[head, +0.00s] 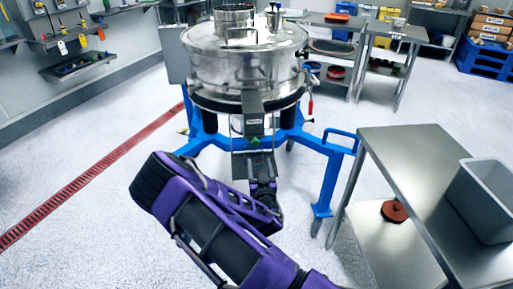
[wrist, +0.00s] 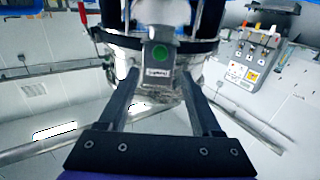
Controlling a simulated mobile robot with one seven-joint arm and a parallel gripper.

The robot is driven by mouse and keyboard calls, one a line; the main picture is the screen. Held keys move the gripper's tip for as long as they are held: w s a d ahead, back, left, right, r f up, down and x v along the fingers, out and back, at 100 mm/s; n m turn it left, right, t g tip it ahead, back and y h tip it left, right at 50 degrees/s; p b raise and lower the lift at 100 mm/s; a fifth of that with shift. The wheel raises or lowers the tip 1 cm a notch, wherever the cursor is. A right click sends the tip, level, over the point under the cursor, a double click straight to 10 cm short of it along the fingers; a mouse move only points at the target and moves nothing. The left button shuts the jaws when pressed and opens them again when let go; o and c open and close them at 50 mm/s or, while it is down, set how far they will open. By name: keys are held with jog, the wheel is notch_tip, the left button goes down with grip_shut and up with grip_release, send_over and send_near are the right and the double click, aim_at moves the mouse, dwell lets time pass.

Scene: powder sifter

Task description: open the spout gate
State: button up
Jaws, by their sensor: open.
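The steel powder sifter (head: 245,62) stands on a blue wheeled frame (head: 290,135) in the upper middle of the head view. Its grey spout (head: 253,108) slopes down at the front, with a small label and a green spot (head: 255,141) near its lower end. In the wrist view the spout end (wrist: 160,72) is ahead, with a round green spot (wrist: 160,53) and a label. My gripper (head: 254,158) is just below and in front of the spout. In the wrist view its two fingers (wrist: 158,80) are apart, one each side of the spout end. I cannot tell whether they touch it. The gate's own position is unclear.
A steel table (head: 400,160) with a grey bin (head: 487,200) stands at the right. A blue frame post (head: 328,180) is right of my gripper. A red floor drain (head: 90,180) runs along the left, with clear floor beside it.

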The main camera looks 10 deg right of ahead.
aim_at(256, 143)
jog(key=w, duration=0.9)
jog(key=shift+w+d+b, duration=0.3)
jog(key=shift+w+d, duration=0.05)
jog(key=shift+c, duration=0.2)
grip_shut()
